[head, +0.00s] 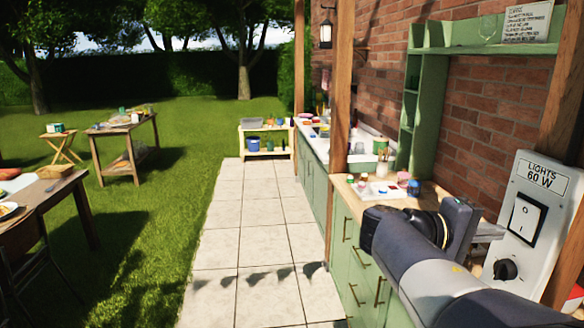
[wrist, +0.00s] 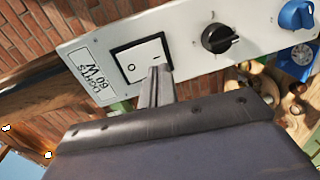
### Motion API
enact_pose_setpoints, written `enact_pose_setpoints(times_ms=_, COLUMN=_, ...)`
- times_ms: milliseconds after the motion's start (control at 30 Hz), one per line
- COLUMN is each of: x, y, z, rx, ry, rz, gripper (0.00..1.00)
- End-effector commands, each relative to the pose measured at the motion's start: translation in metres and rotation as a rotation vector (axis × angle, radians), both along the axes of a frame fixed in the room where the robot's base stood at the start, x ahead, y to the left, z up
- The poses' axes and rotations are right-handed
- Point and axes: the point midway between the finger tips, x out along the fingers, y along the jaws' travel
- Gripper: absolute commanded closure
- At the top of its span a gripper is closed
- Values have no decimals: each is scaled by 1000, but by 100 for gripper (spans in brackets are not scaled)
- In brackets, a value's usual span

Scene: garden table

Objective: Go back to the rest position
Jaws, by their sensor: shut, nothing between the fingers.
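In the wrist view my gripper's fingers (wrist: 160,72) are shut and empty. Their tips overlap the lower part of a white rocker switch (wrist: 142,60) in a black frame. I cannot tell whether they touch it. The panel reads "LIGHTS 60 W". A black knob (wrist: 219,38) sits beside the switch, and a blue knob (wrist: 296,14) lies farther right in the wrist view.
A green counter (head: 352,250) with jars and a tray runs along the brick wall. A wooden post (head: 341,90) stands at the counter. The paved path (head: 240,235) is clear. Wooden tables (head: 125,130) stand on the lawn at the left.

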Motion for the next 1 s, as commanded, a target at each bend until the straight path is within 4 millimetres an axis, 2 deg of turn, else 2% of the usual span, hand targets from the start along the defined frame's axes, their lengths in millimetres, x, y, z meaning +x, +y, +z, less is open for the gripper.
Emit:
enact_pose_setpoints(times_ms=200, x=-1, y=15, z=1, rx=0, ry=-1, rz=2, gripper=100)
enact_pose_setpoints(times_ms=633, x=-1, y=16, z=2, rx=0, ry=-1, rz=0, gripper=100)
enact_pose_setpoints(times_ms=900, x=0, y=-1, z=1, rx=0, ry=0, rz=-3, gripper=100)
enact_pose_setpoints(times_ms=1000, x=2, y=-12, z=-7, rx=0, ry=0, rz=-4, gripper=100)
